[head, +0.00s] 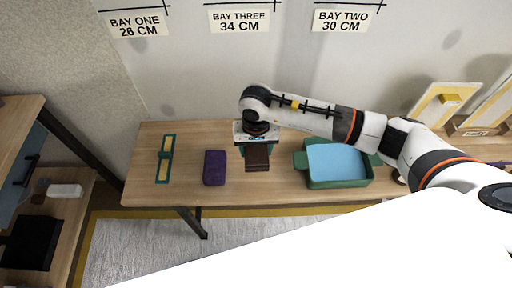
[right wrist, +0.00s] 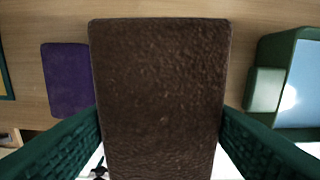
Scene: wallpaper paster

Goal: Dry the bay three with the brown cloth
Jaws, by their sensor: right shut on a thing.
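The brown cloth (head: 257,157) is a dark, thick rectangular block. My right gripper (head: 256,148) is shut on it over the table, and it fills the middle of the right wrist view (right wrist: 160,90) between the two green fingers. I cannot tell whether the cloth touches the table. Bay three is marked by a wall label (head: 239,21) reading "BAY THREE 34 CM", at the top middle of the head view. The wall below that label is pale and bare, with a few faint grey patches. My left gripper is not in view.
A purple block (head: 215,167) lies left of the brown cloth, and a green-framed tool (head: 166,158) further left. A green tray (head: 338,183) with blue water stands to the right. The wooden table (head: 146,190) runs along the wall. Labels for bay one (head: 138,25) and bay two (head: 341,20) flank bay three.

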